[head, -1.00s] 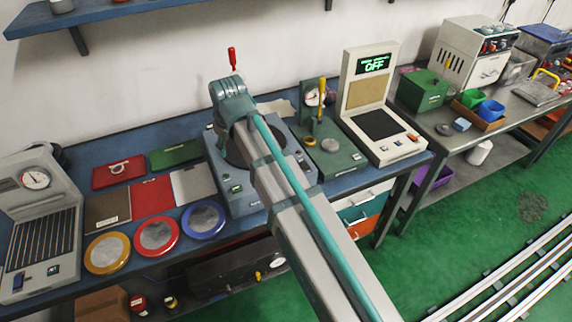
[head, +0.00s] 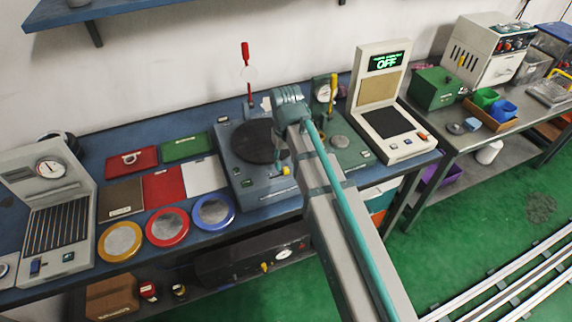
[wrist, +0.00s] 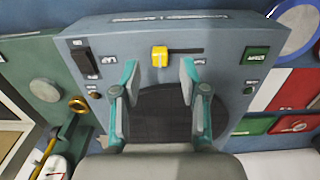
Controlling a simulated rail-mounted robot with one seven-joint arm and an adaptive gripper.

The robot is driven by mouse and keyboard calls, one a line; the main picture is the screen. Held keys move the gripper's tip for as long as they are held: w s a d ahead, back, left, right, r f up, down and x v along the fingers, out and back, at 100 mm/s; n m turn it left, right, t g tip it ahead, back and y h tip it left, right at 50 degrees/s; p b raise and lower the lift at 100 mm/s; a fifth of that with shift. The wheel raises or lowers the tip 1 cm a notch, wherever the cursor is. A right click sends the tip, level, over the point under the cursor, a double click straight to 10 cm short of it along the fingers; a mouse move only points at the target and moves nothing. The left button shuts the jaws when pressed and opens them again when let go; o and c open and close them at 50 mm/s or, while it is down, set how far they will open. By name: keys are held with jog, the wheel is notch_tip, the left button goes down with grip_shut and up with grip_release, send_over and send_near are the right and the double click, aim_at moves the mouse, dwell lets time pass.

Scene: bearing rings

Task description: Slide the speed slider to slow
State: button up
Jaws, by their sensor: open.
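The speed slider's yellow knob (wrist: 160,56) sits at one end of a dark slot (wrist: 188,50) on the front of a blue-grey machine (wrist: 225,35). The slot runs to the right of the knob in the wrist view. The knob also shows at the right front of the machine in the head view (head: 286,171). My gripper (wrist: 160,72) is open, its two teal-edged fingertips apart on either side of the knob's line and a little short of it. No contact is visible. In the head view my arm hides the gripper. The slot's labels are too small to read.
A round dark disc (head: 257,141) fills the machine's top. A green switch (wrist: 256,56) and a black switch (wrist: 84,62) flank the slot. A red-handled upright (head: 245,55) stands behind. A green gauge stand (head: 345,150) is beside the machine.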

aim_at(286, 171)
jog(key=shift+f, duration=1.5)
grip_shut()
